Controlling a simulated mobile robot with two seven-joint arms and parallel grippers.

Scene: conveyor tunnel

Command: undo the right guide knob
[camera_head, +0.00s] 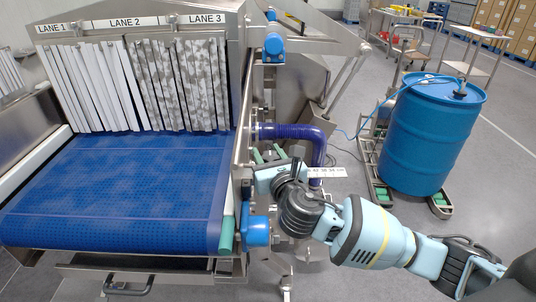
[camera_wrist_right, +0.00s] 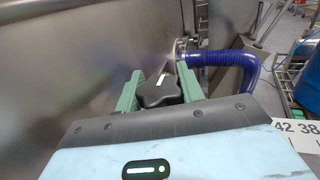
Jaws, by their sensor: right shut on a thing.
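The right guide knob (camera_wrist_right: 160,91) is a black lobed knob with a white mark on its top, close to the steel side wall of the conveyor tunnel. In the right wrist view it sits between the two green fingers of my right gripper (camera_wrist_right: 158,78), which is shut on it. In the head view my right gripper (camera_head: 268,152) reaches the right side of the tunnel, and the knob is hard to make out there. My left gripper is in neither view.
A blue belt (camera_head: 120,190) runs under hanging strips (camera_head: 150,85). A purple hose (camera_head: 318,145) curves close to my right gripper; it also shows in the wrist view (camera_wrist_right: 225,60). A white number scale (camera_head: 327,172) is beside the wrist. A blue drum (camera_head: 430,135) stands at right.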

